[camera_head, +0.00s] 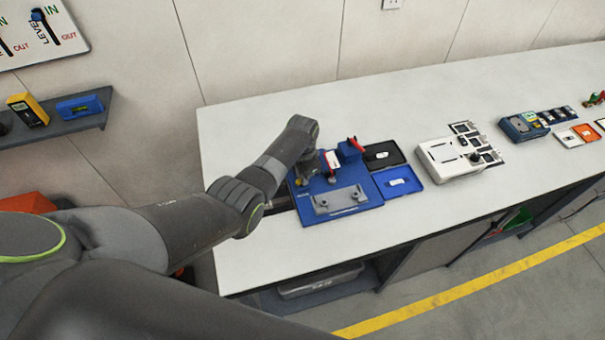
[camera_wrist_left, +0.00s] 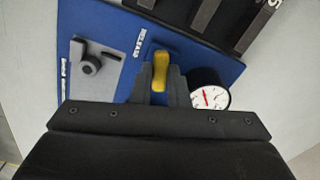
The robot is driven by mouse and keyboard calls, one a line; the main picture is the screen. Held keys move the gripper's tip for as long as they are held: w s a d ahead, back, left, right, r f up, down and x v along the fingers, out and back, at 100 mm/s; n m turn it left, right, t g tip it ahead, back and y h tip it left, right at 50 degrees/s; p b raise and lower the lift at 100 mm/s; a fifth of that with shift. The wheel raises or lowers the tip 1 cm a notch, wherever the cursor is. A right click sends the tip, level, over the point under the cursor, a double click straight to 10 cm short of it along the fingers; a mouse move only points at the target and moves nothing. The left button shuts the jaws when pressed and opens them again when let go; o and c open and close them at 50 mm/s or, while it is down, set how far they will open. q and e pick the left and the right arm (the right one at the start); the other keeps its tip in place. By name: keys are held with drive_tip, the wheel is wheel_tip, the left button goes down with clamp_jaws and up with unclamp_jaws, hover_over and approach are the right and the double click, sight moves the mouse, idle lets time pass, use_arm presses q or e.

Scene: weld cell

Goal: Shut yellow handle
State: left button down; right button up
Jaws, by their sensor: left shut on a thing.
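The yellow handle (camera_wrist_left: 161,72) shows in the left wrist view, standing up between the two fingers of my left gripper (camera_wrist_left: 160,88). The gripper is shut on it. The handle belongs to a blue fixture board (camera_wrist_left: 115,18), which also shows in the head view (camera_head: 364,201). In the head view my left arm reaches over the board's left side, and the wrist hides most of the handle. My right gripper is not in view.
A round white gauge (camera_wrist_left: 208,98) sits right of the gripper in the left wrist view, and a grey clamp block (camera_wrist_left: 92,65) sits left. In the head view a grey bracket (camera_head: 340,201), black tray (camera_head: 384,155) and blue tray (camera_head: 397,182) are nearby. The table front is clear.

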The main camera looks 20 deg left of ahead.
use_arm(q)
drive_tip(key=shift+w+r+m, duration=0.1)
drive_tip(key=shift+m, duration=1.6)
drive_tip(key=c, duration=1.4)
unclamp_jaws()
